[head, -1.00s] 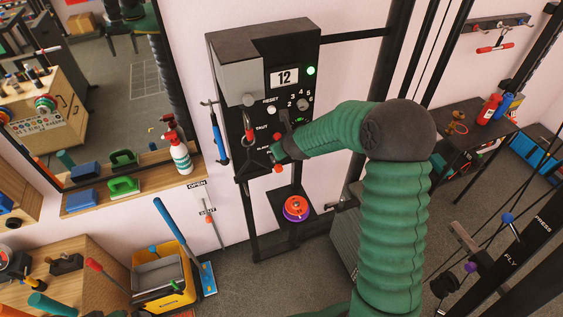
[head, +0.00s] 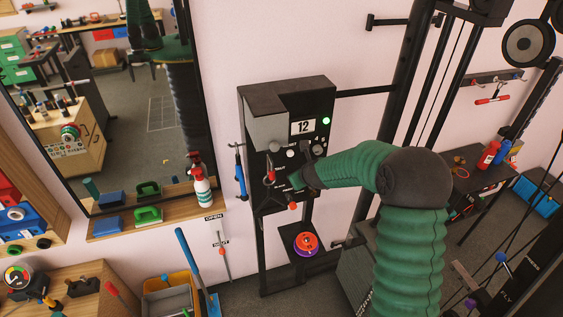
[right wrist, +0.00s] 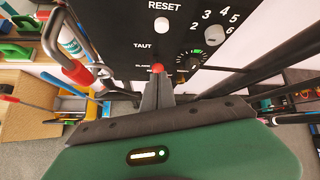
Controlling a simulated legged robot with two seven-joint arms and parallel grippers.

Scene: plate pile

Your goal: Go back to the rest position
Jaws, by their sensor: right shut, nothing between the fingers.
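My right arm (head: 405,230), green and ribbed, comes in from the lower right and bends to the black control box (head: 285,92) on the wall. The box shows "12" and a lit green light. My right gripper (right wrist: 157,85) is shut and empty, its tips close to the box face below a red knob (right wrist: 158,68). I cannot tell whether the tips touch it. In the head view the wrist covers part of the panel's lower half. My left gripper is in neither view.
A mirror (head: 140,90) hangs at left above a wooden shelf (head: 175,218) with a spray bottle (head: 201,187) and brushes. An orange-and-purple disc (head: 305,243) lies on a small stand below the box. Black rack posts (head: 400,75) rise on the right, near my arm.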

